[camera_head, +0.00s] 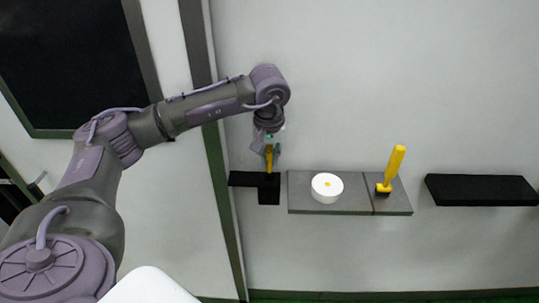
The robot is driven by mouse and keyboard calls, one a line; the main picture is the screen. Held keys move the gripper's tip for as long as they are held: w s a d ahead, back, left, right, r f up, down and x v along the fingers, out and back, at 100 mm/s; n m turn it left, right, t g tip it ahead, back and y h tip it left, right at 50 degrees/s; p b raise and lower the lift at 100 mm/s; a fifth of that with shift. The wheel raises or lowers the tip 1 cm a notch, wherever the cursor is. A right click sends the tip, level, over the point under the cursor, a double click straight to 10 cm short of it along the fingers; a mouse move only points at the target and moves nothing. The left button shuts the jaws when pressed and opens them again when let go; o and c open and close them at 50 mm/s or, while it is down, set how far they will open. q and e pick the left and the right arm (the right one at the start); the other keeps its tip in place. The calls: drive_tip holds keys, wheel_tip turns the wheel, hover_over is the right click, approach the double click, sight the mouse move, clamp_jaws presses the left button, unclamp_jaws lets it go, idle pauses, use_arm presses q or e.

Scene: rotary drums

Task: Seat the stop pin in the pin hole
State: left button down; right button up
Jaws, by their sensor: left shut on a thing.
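My left gripper (268,148) points down at the left end of the shelves and is shut on a small yellow piece (269,160), which I take to be the stop pin. The piece is upright, just above or touching a black block (269,195); I cannot tell which. A white round drum (322,194) with a small yellow mark on top sits on a grey slab (349,205). A thick yellow handle (395,165) stands tilted in a black base at the slab's right end. I cannot make out the pin hole. My right gripper is out of view.
A black shelf (240,179) adjoins the black block on the left. Another black shelf (481,190), empty, is on the wall at the right, with a gap before the grey slab. A dark framed panel (70,65) is at the upper left.

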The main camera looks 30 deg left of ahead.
sight(269, 172)
use_arm(q)
drive_tip(key=shift+f+b, duration=2.05)
drive_tip(key=shift+f, duration=0.6)
drive_tip(key=shift+s+d+f+b, duration=0.2)
drive_tip(key=shift+s+f+b, duration=0.2)
drive_tip(key=shift+f+b, duration=0.25)
drive_tip(key=shift+f, duration=0.1)
drive_tip(key=c, duration=1.1)
unclamp_jaws()
drive_tip(key=shift+o, duration=0.2)
drive_tip(key=shift+w+a+f, duration=0.1)
drive_tip(key=shift+w+f, duration=0.15)
drive_tip(key=shift+w, duration=0.1)
drive_tip(key=shift+r, duration=0.1)
drive_tip(key=shift+r, duration=0.15)
wheel_tip(269, 172, up, 12)
drive_tip(key=s+d, duration=0.1)
drive_tip(key=shift+s, duration=0.25)
